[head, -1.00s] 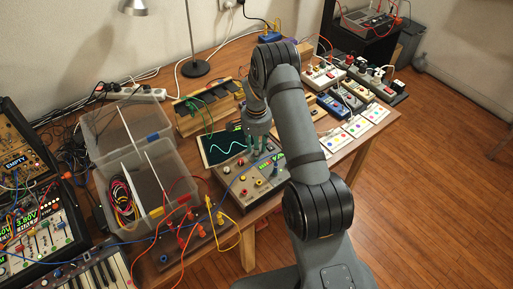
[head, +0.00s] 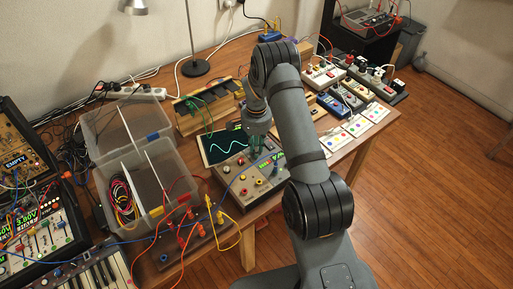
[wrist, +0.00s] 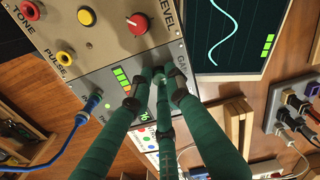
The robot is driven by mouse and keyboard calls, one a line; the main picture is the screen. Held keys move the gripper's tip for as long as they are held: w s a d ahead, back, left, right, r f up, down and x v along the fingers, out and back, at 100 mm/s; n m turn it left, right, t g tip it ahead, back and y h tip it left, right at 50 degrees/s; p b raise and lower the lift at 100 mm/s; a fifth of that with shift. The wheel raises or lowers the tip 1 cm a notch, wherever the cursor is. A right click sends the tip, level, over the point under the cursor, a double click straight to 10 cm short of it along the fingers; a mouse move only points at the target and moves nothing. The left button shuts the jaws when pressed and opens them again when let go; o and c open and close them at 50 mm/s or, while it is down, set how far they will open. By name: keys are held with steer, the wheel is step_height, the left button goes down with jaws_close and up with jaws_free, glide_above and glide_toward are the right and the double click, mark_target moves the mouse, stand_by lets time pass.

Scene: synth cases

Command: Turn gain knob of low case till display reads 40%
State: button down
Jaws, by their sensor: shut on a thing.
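The low case (head: 233,178) is a beige box with coloured knobs and jacks, standing at the front edge of the table. In the wrist view its panel (wrist: 100,48) carries TONE, PULSE, LEVEL and GAIN labels. My gripper (wrist: 160,82) has green fingers closed together beside the GAIN label, shut on the gain knob, which they hide almost wholly. The case's display (wrist: 122,77) shows several lit green bars. Green digits near the fingers are partly covered, and I cannot read them surely. In the head view my gripper (head: 257,148) points down onto the case's back part.
A red knob (wrist: 137,22) sits close to the fingers. A blue plug (wrist: 93,102) with a cable stands in the panel. A dark screen with a wave (head: 225,146) lies behind the case. A clear divided box (head: 150,180) stands to the left.

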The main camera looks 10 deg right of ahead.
steer(key=shift+f+n, duration=0.1)
steer(key=shift+n, duration=0.2)
steer(key=n+b, duration=0.2)
steer(key=shift+n, duration=0.3)
steer(key=n+b, duration=0.2)
steer(key=n, duration=0.2)
steer(key=shift+n, duration=0.3)
steer(key=n+b, duration=0.1)
steer(key=n, duration=0.2)
steer(key=shift+n+b, duration=0.3)
steer(key=shift+n, duration=1.9)
steer(key=c, duration=1.7)
jaws_free()
steer(key=shift+o, duration=0.2)
